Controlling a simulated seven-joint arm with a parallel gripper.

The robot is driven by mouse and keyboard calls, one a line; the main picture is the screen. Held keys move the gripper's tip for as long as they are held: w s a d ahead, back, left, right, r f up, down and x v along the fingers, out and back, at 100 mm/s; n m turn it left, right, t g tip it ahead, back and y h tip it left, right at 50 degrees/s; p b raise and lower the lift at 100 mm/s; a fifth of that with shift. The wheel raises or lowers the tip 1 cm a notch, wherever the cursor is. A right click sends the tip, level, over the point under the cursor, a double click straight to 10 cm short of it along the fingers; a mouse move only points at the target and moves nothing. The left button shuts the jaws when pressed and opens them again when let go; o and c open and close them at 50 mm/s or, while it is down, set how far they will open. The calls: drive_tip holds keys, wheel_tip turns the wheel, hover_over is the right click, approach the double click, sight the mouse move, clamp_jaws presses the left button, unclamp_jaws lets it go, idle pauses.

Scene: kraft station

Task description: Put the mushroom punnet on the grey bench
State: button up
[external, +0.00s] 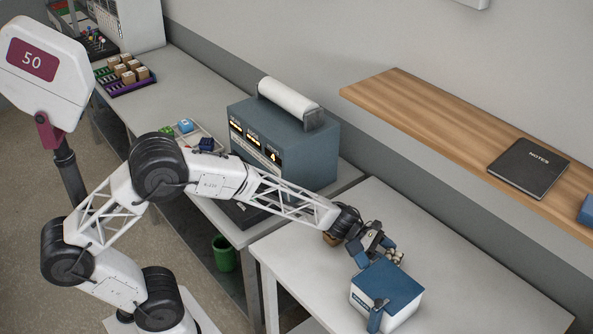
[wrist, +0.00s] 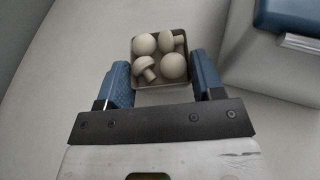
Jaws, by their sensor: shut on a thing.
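The mushroom punnet (wrist: 160,81) is a small dark-rimmed tray holding several pale mushrooms. In the wrist view it sits between the blue fingertips of my gripper (wrist: 163,84), which is shut on it. In the external view my gripper (external: 372,252) is over the pale grey bench (external: 440,250) at the right, beside a blue-topped white box. I cannot tell whether the punnet touches the surface.
The blue-topped white box (external: 388,282) stands close to the gripper. A brown item (external: 331,239) is partly hidden behind my wrist. A blue-grey machine (external: 284,145) stands on another pale bench (external: 190,80). A wooden shelf (external: 430,115) carries a black notebook (external: 527,168). Bench room is clear at the right.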

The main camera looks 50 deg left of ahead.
drive_tip(key=shift+f, duration=0.6)
drive_tip(key=shift+f, duration=0.15)
drive_tip(key=o, duration=0.9)
drive_tip(key=shift+s+a+r, duration=0.15)
drive_tip(key=shift+a+r, duration=0.25)
drive_tip(key=shift+a, duration=0.1)
drive_tip(key=v, duration=1.1)
drive_tip(key=shift+f, duration=0.1)
